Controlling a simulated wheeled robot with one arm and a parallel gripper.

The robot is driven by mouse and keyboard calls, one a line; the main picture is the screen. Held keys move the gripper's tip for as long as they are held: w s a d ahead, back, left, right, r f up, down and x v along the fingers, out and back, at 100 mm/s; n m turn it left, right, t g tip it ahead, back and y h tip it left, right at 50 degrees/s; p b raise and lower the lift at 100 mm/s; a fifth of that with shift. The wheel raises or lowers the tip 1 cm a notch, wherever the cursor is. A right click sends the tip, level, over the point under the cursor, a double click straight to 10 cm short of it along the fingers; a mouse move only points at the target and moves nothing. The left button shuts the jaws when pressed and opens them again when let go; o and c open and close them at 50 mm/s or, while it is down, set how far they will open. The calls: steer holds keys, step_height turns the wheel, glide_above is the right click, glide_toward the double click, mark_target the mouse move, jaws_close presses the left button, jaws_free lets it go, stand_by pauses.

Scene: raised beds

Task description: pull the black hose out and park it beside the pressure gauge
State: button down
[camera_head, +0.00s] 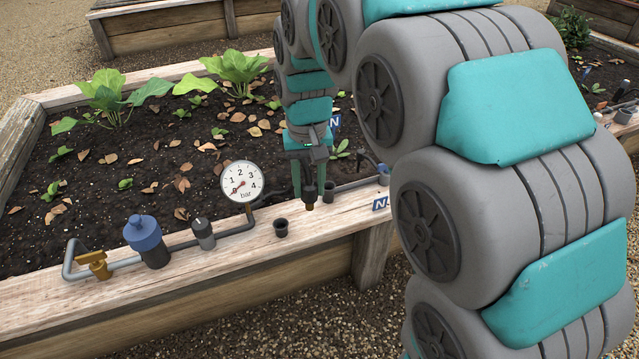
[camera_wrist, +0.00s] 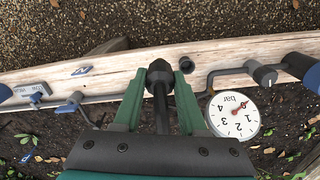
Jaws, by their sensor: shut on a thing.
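My gripper (camera_head: 309,178) is over the wooden rim, to the right of the pressure gauge. In the wrist view my gripper (camera_wrist: 159,78) has its green fingers shut around the black hose (camera_wrist: 160,108), whose thick dark end (camera_wrist: 159,73) shows between the fingertips. In the head view the hose's end (camera_head: 310,204) points down over the rim; whether it touches the wood I cannot tell. The round white pressure gauge (camera_head: 243,181) stands on the pipe; it also shows in the wrist view (camera_wrist: 233,114). A small black cup (camera_head: 281,227), open at the top, sits on the rim between gauge and gripper.
Left of the gauge are a grey knob (camera_head: 203,233), a blue-capped filter (camera_head: 147,240) and a brass valve (camera_head: 94,263) along the pipe. Seedlings and dry leaves lie behind on the soil (camera_head: 60,235).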

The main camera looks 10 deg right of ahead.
steer(key=w+a+p, duration=0.1)
steer(key=w+a, duration=0.2)
steer(key=a, duration=0.3)
steer(key=shift+a, duration=0.35)
steer(key=shift+f, duration=0.1)
stand_by(0.4)
steer(key=shift+f+b, duration=0.65)
steer(key=shift+f, duration=2)
steer(key=shift+f+b, duration=0.45)
steer(key=shift+f, duration=1.75)
jaws_free()
steer(key=shift+r, duration=0.1)
step_height(320, 180, up, 7)
steer(key=p, duration=0.2)
stand_by(1.1)
